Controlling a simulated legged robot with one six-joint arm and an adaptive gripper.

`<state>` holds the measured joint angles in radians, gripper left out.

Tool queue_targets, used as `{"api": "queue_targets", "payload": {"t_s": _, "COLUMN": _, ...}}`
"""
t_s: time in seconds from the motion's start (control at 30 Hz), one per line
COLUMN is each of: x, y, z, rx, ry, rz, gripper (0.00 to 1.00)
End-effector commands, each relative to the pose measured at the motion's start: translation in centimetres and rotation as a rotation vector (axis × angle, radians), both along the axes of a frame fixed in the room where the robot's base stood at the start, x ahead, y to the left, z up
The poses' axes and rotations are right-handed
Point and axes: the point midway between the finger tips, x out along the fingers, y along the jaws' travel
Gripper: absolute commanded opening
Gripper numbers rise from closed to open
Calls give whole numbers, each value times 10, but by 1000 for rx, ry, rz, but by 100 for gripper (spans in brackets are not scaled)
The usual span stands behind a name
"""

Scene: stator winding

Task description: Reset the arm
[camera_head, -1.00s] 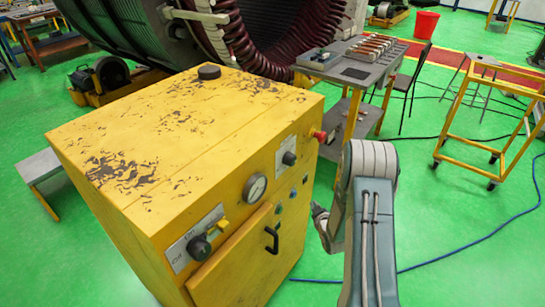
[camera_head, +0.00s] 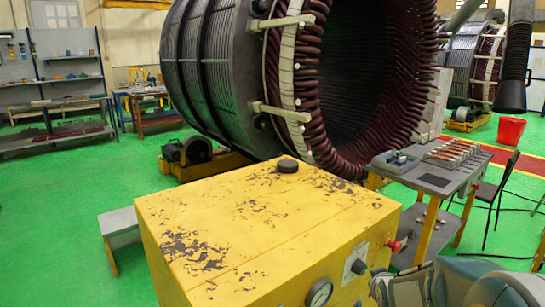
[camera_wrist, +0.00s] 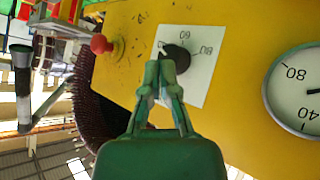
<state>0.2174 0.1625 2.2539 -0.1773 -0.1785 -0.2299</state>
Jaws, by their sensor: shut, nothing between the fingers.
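My gripper (camera_wrist: 160,78) shows in the wrist view with its two green fingers together and nothing between them. Its tips appear in front of a white plate with a black knob (camera_wrist: 178,56) on a yellow cabinet; whether they touch it I cannot tell. In the head view my arm (camera_head: 440,285) is at the bottom right, beside the front of the yellow cabinet (camera_head: 260,215); the gripper itself is not clearly visible there. The black knob (camera_head: 358,267) also shows there.
A round gauge (camera_wrist: 300,92) and a red button (camera_wrist: 101,44) are on the cabinet. A large stator (camera_head: 225,80) stands behind it. A grey worktable (camera_head: 432,178) with tools, a chair (camera_head: 492,195) and a red bucket (camera_head: 511,131) are at right. Green floor at left is mostly clear.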

Motion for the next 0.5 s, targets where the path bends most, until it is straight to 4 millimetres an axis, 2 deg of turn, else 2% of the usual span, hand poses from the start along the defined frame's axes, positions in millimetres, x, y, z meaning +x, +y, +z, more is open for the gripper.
{"api": "queue_targets", "payload": {"t_s": 0.03, "x": -11, "y": 8, "z": 16, "rx": 12, "ry": 11, "rz": -7, "gripper": 0}}
{"api": "queue_targets", "payload": {"t_s": 0.2, "x": -54, "y": 30, "z": 49, "rx": 63, "ry": 80, "rz": -41, "gripper": 0}}
{"api": "queue_targets", "payload": {"t_s": 0.37, "x": -100, "y": 50, "z": 75, "rx": 114, "ry": 146, "rz": -68, "gripper": 0}}
{"api": "queue_targets", "payload": {"t_s": 0.5, "x": -145, "y": 67, "z": 91, "rx": 162, "ry": 204, "rz": -88, "gripper": 0}}
